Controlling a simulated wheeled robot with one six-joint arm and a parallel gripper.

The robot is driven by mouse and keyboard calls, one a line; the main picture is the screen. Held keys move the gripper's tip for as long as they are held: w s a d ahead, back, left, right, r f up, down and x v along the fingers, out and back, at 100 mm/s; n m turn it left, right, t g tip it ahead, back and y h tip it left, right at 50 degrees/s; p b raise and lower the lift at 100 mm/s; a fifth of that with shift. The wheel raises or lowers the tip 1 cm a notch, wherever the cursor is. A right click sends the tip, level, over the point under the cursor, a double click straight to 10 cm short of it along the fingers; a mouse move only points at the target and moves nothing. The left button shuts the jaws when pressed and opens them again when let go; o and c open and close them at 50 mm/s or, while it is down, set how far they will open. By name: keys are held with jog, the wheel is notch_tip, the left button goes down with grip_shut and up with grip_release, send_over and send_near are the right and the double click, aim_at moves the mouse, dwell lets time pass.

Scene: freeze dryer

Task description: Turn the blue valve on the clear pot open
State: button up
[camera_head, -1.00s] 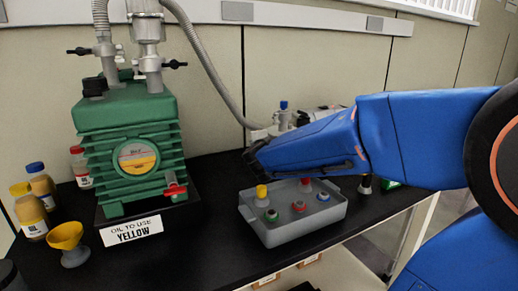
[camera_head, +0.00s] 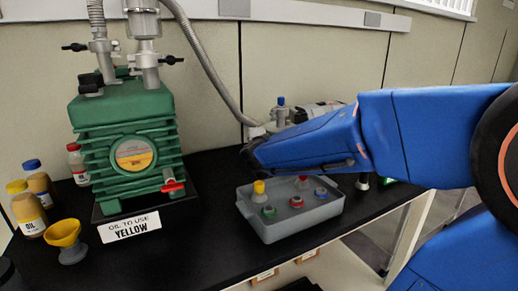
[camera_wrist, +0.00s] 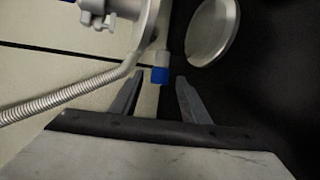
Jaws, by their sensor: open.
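The blue valve (camera_head: 281,101) shows as a small blue cap on a grey metal fitting (camera_head: 281,116), behind my arm in the head view. In the wrist view, a blue cap (camera_wrist: 160,75) on a grey stem appears between the tips of my open fingers. My gripper (camera_wrist: 159,84) holds nothing, and I cannot tell how far beyond the tips the cap is. A pale round piece (camera_wrist: 212,30) lies to the right of the cap. The clear pot's body is not clearly visible, with my arm covering much of that area in the head view.
A grey tray (camera_head: 290,227) with coloured knobs sits in front, below my arm. A green pump (camera_head: 130,140) stands at left with oil bottles (camera_head: 38,185) and a yellow funnel (camera_head: 64,237) beside it. A ribbed hose (camera_head: 205,60) runs from the pump to the fitting.

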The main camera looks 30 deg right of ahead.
jog(key=v, duration=1.6)
jog(key=shift+s, duration=0.35)
jog(key=shift+a, duration=0.1)
